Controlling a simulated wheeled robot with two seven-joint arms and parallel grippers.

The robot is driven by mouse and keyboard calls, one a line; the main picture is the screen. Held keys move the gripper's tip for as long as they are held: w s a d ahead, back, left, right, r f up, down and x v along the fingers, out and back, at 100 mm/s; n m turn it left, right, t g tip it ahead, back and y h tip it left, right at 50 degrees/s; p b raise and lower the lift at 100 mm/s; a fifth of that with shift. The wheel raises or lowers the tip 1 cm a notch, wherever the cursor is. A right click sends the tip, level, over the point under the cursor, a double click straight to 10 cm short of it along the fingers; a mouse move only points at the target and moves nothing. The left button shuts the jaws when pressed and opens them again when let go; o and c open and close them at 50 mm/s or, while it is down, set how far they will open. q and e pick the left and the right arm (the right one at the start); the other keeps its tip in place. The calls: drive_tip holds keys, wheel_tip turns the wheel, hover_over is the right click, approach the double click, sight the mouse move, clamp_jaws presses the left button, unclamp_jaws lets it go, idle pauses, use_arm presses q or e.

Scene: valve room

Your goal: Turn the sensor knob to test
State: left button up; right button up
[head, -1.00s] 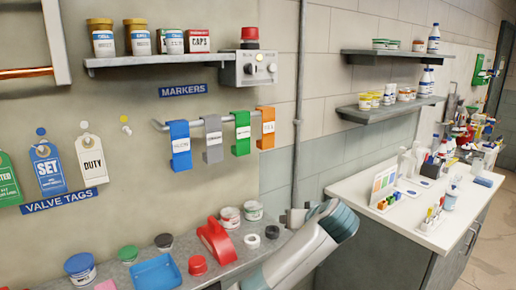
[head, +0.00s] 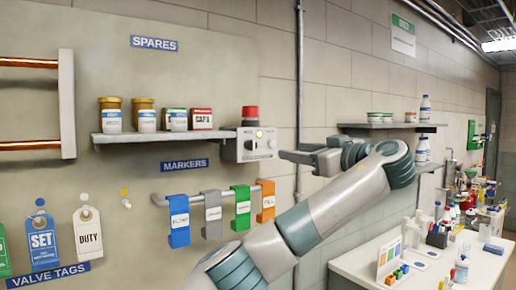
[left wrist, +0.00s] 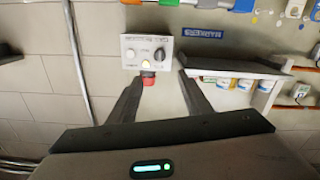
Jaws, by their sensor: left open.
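The sensor box (head: 257,148) is a pale box at the right end of the wall shelf, with a red beacon (head: 250,115) on top. Its face has a dark knob (head: 248,145), a pale knob (head: 271,143) and a small yellow light (head: 259,133). My left gripper (head: 288,156) is just right of the box, open and empty. In the left wrist view the box (left wrist: 147,63) is upside down, ahead of my left gripper (left wrist: 160,86), with the dark knob (left wrist: 160,54) towards the right. Knob lettering is too small to read. My right gripper is not in view.
The shelf (head: 165,137) beside the box holds several jars. Coloured marker clips (head: 211,213) hang on a rail below. A vertical pipe (head: 299,90) runs up the wall to the right. A cluttered white counter (head: 365,262) stands at lower right.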

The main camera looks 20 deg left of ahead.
use_arm(q)
drive_tip(key=shift+w, duration=0.1)
drive_tip(key=p, duration=1)
approach(254, 147)
drive_tip(key=x, duration=0.6)
drive_tip(key=shift+a+r, duration=0.25)
drive_tip(key=shift+w+a+f+p, duration=0.15)
drive_tip(key=shift+w+a+p, duration=0.15)
drive_tip(key=shift+w+a, duration=0.2)
drive_tip(key=c, duration=1.1)
